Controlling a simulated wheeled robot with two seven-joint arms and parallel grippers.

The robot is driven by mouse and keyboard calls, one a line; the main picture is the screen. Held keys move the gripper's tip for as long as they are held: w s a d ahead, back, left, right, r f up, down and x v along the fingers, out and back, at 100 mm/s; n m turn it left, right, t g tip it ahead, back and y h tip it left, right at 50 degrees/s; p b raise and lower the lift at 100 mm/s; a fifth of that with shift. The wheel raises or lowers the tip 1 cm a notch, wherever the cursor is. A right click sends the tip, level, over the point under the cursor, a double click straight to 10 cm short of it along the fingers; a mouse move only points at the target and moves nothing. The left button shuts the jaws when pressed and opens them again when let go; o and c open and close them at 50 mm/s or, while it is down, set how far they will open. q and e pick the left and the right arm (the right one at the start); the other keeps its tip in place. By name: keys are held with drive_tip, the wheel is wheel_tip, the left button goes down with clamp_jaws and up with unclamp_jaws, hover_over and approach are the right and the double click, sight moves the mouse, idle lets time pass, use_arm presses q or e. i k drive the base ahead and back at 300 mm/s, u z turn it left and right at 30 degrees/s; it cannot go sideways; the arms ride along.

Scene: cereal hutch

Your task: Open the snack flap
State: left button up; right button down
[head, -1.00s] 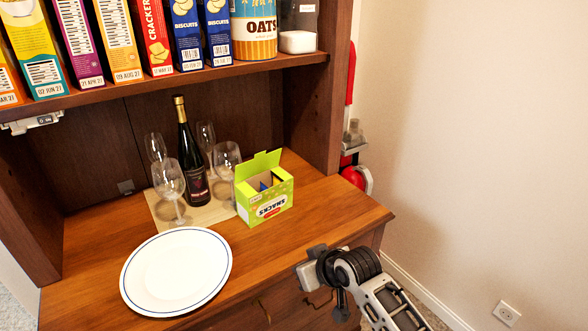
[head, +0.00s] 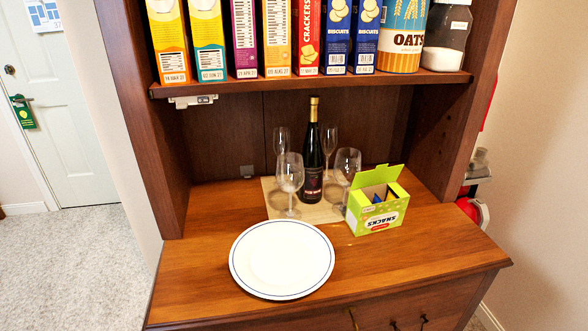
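The green snack box (head: 376,218) stands on the hutch counter, right of the wine glasses. Its green flap (head: 377,181) is raised at the back and leans up and away from the opening. Dark blue contents show inside the box. Neither of my grippers is in the head view.
A white plate (head: 282,260) with a blue rim lies at the front of the wooden counter (head: 400,268). A dark bottle (head: 312,160) and several wine glasses stand on a light mat (head: 322,211) close to the box's left. A shelf (head: 300,85) with cereal boxes overhangs behind.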

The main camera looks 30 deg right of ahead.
sight(383, 174)
drive_tip(key=u, duration=0.45)
drive_tip(key=k, duration=0.95)
drive_tip(key=z, duration=1)
drive_tip(key=i, duration=0.5)
drive_tip(key=z, duration=0.05)
